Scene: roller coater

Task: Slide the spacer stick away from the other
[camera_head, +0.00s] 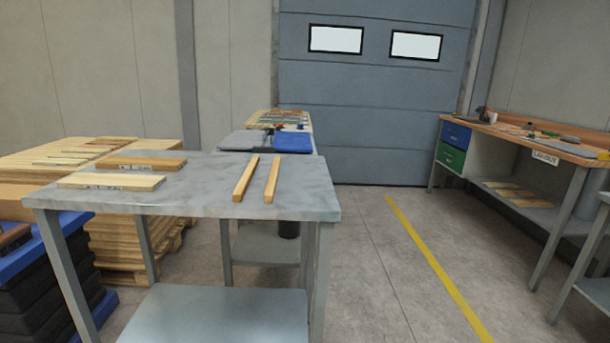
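Two wooden spacer sticks lie on the grey metal table (215,180). The left stick (246,178) and the right stick (272,180) are roughly parallel, pointing away from me, with a narrow strip of bare tabletop between them. They are apart, not touching. Both lie on the right half of the tabletop, and the right stick is nearer the right edge. My gripper is not visible in this view.
Two boards, a pale one (111,181) and a browner one (143,163), lie on the table's left side. Stacked pallets (125,235) stand left of it. A workbench (553,146) stands at the right. Floor right of the table is clear, with a yellow line (436,264).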

